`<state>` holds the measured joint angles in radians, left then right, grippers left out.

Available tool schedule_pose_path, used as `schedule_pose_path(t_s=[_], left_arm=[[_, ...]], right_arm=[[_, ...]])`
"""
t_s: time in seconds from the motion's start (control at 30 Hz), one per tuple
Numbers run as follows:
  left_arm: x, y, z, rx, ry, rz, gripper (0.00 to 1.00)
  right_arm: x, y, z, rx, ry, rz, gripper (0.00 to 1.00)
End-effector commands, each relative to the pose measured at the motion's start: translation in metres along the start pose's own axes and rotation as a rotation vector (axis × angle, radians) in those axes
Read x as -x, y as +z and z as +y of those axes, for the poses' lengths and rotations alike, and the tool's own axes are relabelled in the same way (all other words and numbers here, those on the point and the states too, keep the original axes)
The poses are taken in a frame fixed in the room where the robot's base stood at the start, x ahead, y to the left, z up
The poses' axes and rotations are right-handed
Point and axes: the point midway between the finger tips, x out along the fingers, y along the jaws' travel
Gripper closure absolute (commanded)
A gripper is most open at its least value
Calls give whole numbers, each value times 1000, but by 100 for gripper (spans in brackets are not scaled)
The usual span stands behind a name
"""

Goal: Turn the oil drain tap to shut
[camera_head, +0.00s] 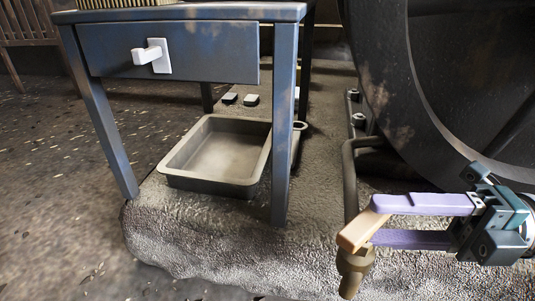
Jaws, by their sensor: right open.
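The oil drain tap (354,264) is a dull brass-brown fitting at the lower end of a dark bent pipe, at the lower right. Its tan, flat lever (358,234) sits on top and slants from lower left to upper right. My right gripper (384,222) comes in from the right with two purple fingers, one above the other in the picture. It is open, with its fingertips at the lever's right side. The lever's upper right end lies by the fingertips; I cannot tell whether they touch it. My left gripper is out of view.
The dark pipe (349,175) rises behind the tap beside a big dark wheel (440,85). A shallow drain tray (182,180) lies on the rough stone base. A blue table (215,45) with a white-handled drawer stands at left, its front leg (283,150) near the tray.

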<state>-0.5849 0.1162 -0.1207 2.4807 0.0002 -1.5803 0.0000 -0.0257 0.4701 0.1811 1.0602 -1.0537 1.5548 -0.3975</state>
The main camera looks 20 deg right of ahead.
Motion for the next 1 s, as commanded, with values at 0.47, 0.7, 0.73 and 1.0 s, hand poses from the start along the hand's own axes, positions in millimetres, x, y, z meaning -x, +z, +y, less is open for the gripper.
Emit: schedule_pose_path(t_s=[0.47,0.7,0.73,1.0], left_arm=[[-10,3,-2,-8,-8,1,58],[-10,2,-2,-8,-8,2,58],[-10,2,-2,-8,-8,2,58],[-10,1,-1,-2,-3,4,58]], right_arm=[[-54,0,-1,-1,0,0,50],[-54,0,0,-1,0,-1,56],[-54,0,0,-1,0,-1,59],[-54,0,0,-1,0,-1,89]])
